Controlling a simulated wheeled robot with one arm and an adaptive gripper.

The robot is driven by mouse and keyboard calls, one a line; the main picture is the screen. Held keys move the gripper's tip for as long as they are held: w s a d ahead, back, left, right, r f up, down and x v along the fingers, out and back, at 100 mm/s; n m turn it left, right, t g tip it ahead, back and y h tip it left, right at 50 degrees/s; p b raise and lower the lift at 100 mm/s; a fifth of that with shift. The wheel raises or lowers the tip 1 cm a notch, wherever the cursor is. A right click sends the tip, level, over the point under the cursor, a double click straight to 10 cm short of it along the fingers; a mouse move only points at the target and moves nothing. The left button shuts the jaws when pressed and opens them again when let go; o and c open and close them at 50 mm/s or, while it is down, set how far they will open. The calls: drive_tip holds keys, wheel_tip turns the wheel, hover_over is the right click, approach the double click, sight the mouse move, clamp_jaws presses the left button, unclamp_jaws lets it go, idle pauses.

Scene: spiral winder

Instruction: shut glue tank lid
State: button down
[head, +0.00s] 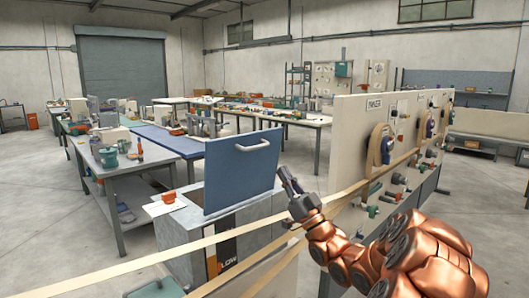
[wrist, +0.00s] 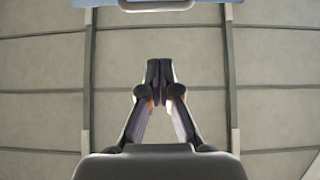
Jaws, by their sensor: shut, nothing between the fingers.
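The glue tank (head: 190,235) is a grey box at the centre left of the head view. Its blue lid (head: 238,178) stands open, about upright, with a pale bar handle (head: 252,146) near its top edge. My gripper (head: 286,178) is shut and empty, pointing up, just right of the lid in the picture. I cannot tell whether it touches the lid. In the wrist view the shut fingertips (wrist: 159,72) meet in the middle, and the lid's handle (wrist: 156,5) shows at the top edge, apart from them.
Tan paper strips (head: 170,257) run across in front of the tank and beneath my gripper. A cream machine panel (head: 355,135) with spools stands to the right. A cluttered bench (head: 120,165) stands at the left. The floor (head: 40,220) at far left is clear.

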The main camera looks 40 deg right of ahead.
drive_tip(key=w+a+r+p, duration=0.1)
drive_tip(key=w+r+p, duration=0.2)
drive_tip(key=w, duration=0.5)
drive_tip(key=shift+w+r+p, duration=0.2)
drive_tip(key=shift+r+p, duration=0.2)
drive_tip(key=shift+r, duration=0.1)
drive_tip(key=shift+r, duration=0.1)
